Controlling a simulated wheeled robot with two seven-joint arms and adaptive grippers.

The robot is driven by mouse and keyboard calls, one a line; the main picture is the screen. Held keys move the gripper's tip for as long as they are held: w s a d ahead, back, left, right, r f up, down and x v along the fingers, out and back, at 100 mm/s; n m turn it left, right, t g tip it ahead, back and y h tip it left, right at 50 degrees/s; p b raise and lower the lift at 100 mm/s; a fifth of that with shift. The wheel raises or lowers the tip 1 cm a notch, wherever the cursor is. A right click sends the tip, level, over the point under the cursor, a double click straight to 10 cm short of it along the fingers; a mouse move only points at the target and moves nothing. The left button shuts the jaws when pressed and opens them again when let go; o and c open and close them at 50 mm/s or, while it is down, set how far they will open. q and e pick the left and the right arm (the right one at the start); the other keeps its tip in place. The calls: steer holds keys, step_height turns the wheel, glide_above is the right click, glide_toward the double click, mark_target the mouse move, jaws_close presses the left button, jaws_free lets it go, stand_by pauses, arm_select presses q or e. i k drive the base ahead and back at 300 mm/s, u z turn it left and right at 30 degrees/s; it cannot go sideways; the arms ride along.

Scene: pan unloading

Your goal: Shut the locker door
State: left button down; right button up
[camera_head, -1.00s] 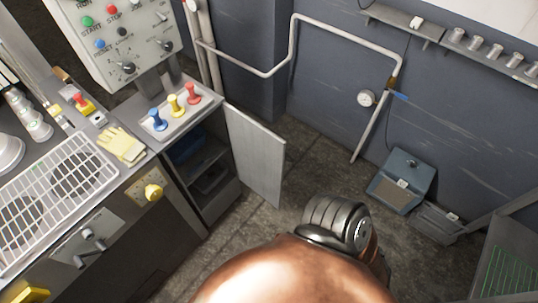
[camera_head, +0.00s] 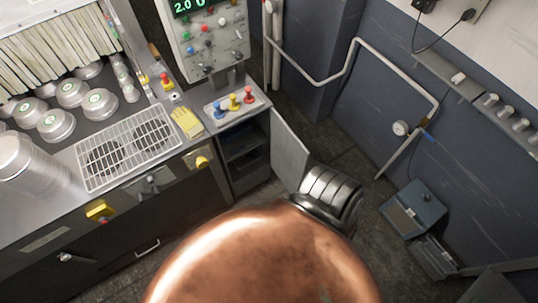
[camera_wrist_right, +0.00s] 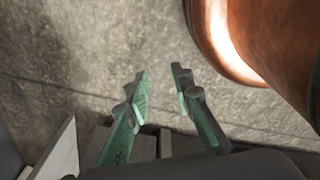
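The locker door (camera_head: 289,150) is a flat light-grey panel. In the head view it stands open, swung out to the right of the dark locker (camera_head: 243,160), whose shelves show inside. A grey ribbed part of my arm covers the area beside the door's lower right corner; I cannot tell if they touch. My right gripper (camera_wrist_right: 160,74) shows in the right wrist view, with its two green-padded fingers apart and nothing between them, over bare concrete floor. A pale panel stands at the lower left there; I cannot tell if it is the door. My left gripper is not in view.
A counter with a wire rack (camera_head: 128,146) and metal tins (camera_head: 56,124) is left of the locker. Coloured knobs (camera_head: 234,103) sit on the locker's top. A blue-grey open box (camera_head: 414,208) lies on the floor at right. Floor between door and wall is clear.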

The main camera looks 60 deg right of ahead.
mark_target(289, 157)
steer(key=u, duration=1.65)
steer(key=k, duration=2.4)
steer(key=z, duration=1.9)
